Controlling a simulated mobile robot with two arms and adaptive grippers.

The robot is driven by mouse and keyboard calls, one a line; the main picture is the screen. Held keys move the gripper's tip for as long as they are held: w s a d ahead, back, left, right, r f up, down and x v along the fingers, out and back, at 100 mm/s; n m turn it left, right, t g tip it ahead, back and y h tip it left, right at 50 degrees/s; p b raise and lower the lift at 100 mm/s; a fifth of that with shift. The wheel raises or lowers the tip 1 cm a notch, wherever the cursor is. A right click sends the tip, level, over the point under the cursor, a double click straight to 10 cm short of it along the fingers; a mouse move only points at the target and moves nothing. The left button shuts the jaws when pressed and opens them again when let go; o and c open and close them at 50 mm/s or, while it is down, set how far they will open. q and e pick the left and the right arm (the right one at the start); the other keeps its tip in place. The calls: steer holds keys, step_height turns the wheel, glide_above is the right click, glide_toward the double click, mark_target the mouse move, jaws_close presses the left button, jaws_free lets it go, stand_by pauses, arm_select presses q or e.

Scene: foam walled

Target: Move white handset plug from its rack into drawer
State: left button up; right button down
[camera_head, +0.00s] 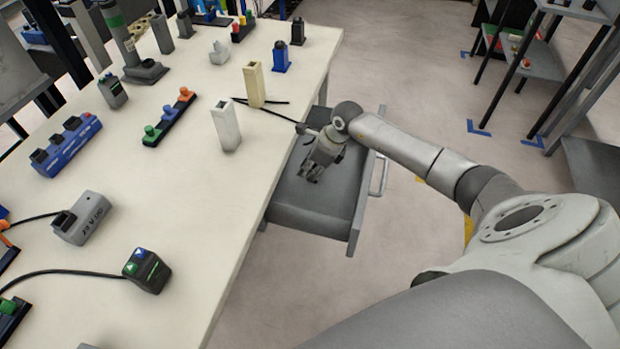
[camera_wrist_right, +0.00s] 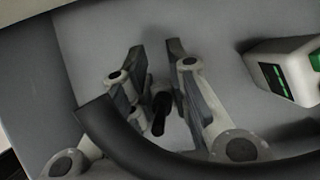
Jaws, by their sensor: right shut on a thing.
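The open grey drawer (camera_head: 305,205) juts out from under the table edge. My right gripper (camera_head: 313,176) points down into it and is shut. In the right wrist view, a small dark piece (camera_wrist_right: 159,112) shows between the fingers of the right gripper (camera_wrist_right: 153,75); it seems to be the plug, but little of it shows. A white handset (camera_wrist_right: 286,75) with green buttons lies at the right of that view, on the grey drawer floor. A dark cable (camera_head: 270,111) runs across the table edge toward the gripper. My left gripper is not in view.
A white upright holder (camera_head: 226,126) and a cream one (camera_head: 254,85) stand near the table's right edge. A grey box (camera_head: 82,218), a green-arrow pendant (camera_head: 147,271) and a blue button box (camera_head: 66,147) sit further left.

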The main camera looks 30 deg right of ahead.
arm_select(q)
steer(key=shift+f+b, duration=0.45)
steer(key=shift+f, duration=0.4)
arm_select(e)
steer(key=shift+f, duration=1.35)
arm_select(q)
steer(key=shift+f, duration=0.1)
arm_select(e)
steer(key=shift+s+f, duration=0.1)
steer(key=c, duration=1.4)
jaws_free()
steer(key=shift+o, duration=0.2)
steer(key=shift+r, duration=0.3)
steer(key=v, duration=1.1)
steer(key=shift+r, duration=0.3)
steer(key=shift+d, duration=0.1)
